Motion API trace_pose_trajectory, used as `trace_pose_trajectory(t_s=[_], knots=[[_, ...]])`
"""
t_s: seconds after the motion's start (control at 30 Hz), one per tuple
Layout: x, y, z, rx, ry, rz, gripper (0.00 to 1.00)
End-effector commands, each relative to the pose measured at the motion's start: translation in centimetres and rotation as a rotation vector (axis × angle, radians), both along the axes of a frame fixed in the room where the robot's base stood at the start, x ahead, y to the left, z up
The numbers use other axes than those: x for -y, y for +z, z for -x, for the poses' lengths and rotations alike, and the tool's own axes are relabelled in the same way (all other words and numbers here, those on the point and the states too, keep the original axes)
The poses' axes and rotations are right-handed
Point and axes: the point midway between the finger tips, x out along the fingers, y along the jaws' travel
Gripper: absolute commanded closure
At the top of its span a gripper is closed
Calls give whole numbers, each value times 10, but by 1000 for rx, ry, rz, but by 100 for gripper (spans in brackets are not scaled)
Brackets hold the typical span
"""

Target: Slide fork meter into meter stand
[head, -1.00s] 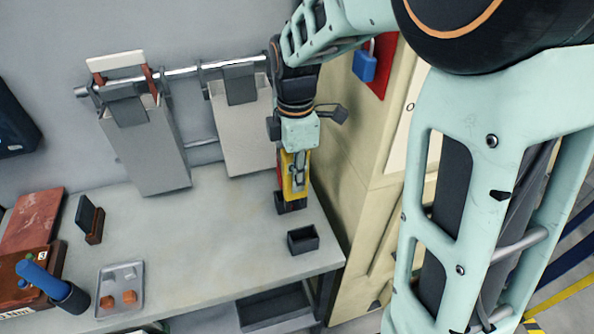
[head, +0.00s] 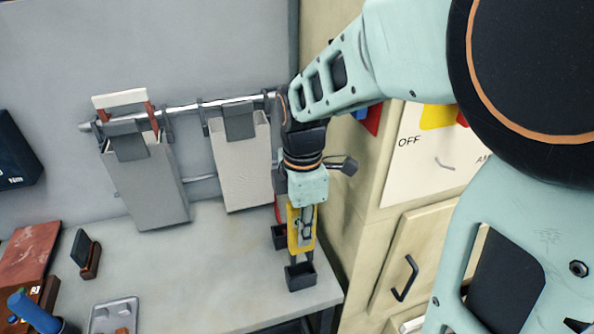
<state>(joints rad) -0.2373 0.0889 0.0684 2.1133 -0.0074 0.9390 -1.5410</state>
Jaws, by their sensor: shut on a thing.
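My gripper (head: 305,226) points down at the right end of the bench, shut on the yellow fork meter (head: 294,232). The meter hangs upright, with dark prongs at its lower end. A small black open-topped box (head: 300,278), which looks like the meter stand, is directly below it. The prong tips overlap the box's opening in the picture; I cannot tell whether they are inside it or just above. A second dark box (head: 278,241) stands just behind, partly hidden by the meter, with a red item (head: 278,212) rising from it.
A beige cabinet (head: 375,215) stands close on the right. A small black block (head: 83,250) and a metal tray (head: 96,325) are at left. The bench middle (head: 200,275) is clear.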

Motion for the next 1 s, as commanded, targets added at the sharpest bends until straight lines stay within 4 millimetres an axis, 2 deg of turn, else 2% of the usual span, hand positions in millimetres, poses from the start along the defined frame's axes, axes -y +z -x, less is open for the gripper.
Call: trace_pose_trajectory(t_s=[1.0], knots=[[0, -73, 0, 0, -1, 0, 100]])
